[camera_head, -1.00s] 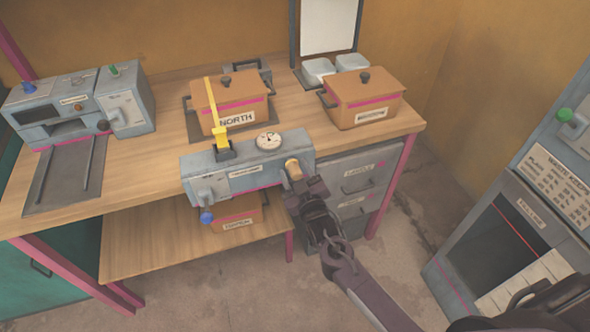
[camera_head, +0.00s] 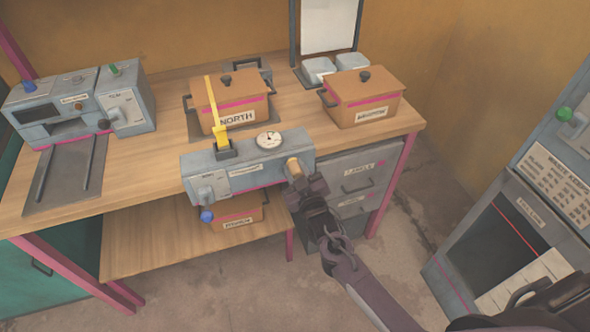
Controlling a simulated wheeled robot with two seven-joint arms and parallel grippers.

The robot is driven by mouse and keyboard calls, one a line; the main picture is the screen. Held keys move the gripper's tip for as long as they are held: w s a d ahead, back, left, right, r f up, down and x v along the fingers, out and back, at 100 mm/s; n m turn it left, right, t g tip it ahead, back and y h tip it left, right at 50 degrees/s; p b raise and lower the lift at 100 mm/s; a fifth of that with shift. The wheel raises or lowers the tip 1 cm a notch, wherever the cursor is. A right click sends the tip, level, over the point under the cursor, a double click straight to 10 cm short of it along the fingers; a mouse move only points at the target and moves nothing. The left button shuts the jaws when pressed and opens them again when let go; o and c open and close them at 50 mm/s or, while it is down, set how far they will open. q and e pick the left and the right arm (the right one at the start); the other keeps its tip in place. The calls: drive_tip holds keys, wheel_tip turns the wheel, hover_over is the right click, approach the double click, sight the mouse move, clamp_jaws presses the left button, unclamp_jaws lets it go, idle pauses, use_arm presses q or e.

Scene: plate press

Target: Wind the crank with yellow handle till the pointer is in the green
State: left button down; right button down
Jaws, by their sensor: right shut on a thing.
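A grey control box (camera_head: 262,178) sits along the front edge of the wooden table. A round white dial (camera_head: 268,140) is on its top; its pointer is too small to read against any green zone. The crank's yellow handle (camera_head: 293,166) shows at the box's right front. My right gripper (camera_head: 297,178) is shut on this handle, and its jaws hide the rest of the crank. My left gripper is not in view.
A yellow lever (camera_head: 221,135) stands on the box's top and a blue knob (camera_head: 207,217) hangs at its lower left. Orange pots labelled NORTH (camera_head: 228,103) and another (camera_head: 363,98) stand behind. A grey machine (camera_head: 80,105) is at left. A grey cabinet (camera_head: 530,220) stands at right.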

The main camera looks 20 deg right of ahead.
drive_tip(key=d+m, duration=0.1)
drive_tip(key=m, duration=0.1)
drive_tip(key=d+m, duration=0.1)
drive_tip(key=m, duration=0.1)
drive_tip(key=shift+d+f+m, duration=0.15)
drive_tip(key=shift+f+m, duration=0.2)
drive_tip(key=shift+m, duration=0.05)
drive_tip(key=c, duration=1.1)
unclamp_jaws()
drive_tip(key=shift+s, duration=0.1)
drive_tip(key=s+b, duration=0.1)
drive_tip(key=s, duration=0.6)
drive_tip(key=shift+s+d, duration=0.15)
drive_tip(key=shift+s, duration=0.15)
